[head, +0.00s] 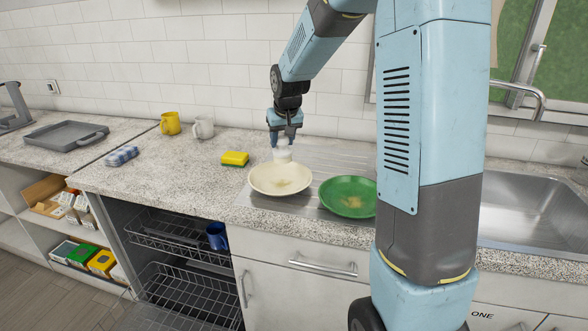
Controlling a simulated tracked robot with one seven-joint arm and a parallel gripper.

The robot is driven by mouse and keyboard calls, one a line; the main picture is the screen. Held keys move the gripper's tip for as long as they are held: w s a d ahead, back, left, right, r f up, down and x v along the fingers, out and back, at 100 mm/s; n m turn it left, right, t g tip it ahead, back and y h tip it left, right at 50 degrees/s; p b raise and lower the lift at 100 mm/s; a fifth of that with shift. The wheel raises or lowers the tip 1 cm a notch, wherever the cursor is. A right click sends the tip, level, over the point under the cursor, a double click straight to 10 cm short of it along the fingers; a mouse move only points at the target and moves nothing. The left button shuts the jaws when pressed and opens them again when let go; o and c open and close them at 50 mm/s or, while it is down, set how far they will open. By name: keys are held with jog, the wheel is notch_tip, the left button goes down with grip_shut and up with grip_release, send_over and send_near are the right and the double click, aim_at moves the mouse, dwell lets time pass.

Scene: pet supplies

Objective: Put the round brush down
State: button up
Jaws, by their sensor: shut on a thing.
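My gripper (283,142) points down above the back edge of the cream plate (262,188). It is shut on a small whitish thing (283,155), which seems to be the round brush. The brush is small in the picture and partly covered by the fingers. It shows just behind the plate's far rim, and I cannot tell whether it touches anything below.
A green plate (347,204) is to the right, partly behind my arm. The sink (530,205) is right. The left front counter is clear.

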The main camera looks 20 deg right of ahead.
jog(key=s+d+r, duration=0.1)
jog(key=s+d, duration=0.1)
jog(key=d, duration=0.3)
jog(key=s+d+r, duration=0.2)
jog(key=s+d, duration=0.1)
jog(key=d, duration=0.3)
jog(key=s+d+r, duration=0.1)
jog(key=s+d, duration=0.2)
jog(key=d, duration=0.3)
jog(key=shift+d+r, duration=0.25)
jog(key=shift+r, duration=0.05)
jog(key=shift+w+d+f, duration=0.55)
jog(key=shift+w+f, duration=1.6)
jog(key=shift+w, duration=0.1)
jog(key=shift+w+d+f, duration=0.5)
jog(key=shift+w+f, duration=1.65)
jog(key=shift+w, duration=0.05)
jog(key=shift+w+d+f, duration=0.55)
jog(key=shift+w+f, duration=1.6)
jog(key=shift+w, duration=0.1)
jog(key=o, duration=1)
jog(key=shift+f, duration=0.1)
